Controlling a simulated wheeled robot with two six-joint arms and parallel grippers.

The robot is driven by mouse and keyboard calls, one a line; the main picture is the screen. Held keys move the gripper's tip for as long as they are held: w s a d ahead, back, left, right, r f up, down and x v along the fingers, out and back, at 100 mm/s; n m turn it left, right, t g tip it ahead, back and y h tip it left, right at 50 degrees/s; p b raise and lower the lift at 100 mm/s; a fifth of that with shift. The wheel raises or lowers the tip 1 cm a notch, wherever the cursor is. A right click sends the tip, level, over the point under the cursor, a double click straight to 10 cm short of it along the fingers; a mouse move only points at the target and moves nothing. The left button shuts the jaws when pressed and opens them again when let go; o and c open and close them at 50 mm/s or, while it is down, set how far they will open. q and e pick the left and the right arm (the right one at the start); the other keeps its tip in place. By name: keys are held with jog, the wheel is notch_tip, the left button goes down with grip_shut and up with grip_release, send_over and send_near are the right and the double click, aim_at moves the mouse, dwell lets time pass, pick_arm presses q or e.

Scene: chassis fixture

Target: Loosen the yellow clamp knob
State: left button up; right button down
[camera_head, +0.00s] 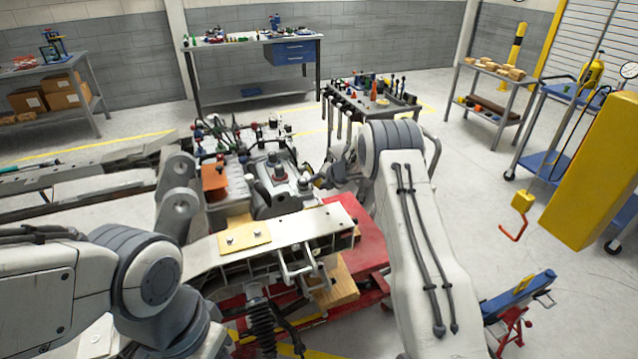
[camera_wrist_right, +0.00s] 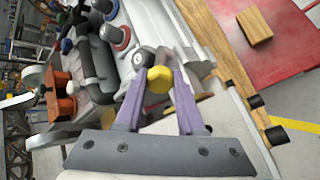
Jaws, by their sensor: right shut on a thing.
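In the right wrist view, the yellow clamp knob (camera_wrist_right: 159,80) sits between the two purple fingers of my right gripper (camera_wrist_right: 160,88). The fingers are shut on it, one on each side, near their tips. A grey round part with a bolt lies just behind the knob. In the head view my right gripper (camera_head: 317,181) reaches in from the right beside the grey housing (camera_head: 280,189) on the chassis. The knob cannot be made out there. My left arm shows at lower left, but its gripper is out of view.
A silver chassis rail (camera_head: 290,230) with a tan plate (camera_head: 244,237) lies in front of the housing. A red stand (camera_head: 350,210) and a wooden block (camera_head: 338,285) are under it. A tool cart (camera_head: 375,100) stands behind.

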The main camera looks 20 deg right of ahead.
jog(key=c, duration=0.5)
grip_release()
jog(key=shift+s+r, duration=0.25)
jog(key=shift+b+v, duration=1.15)
jog(key=shift+v, duration=3.75)
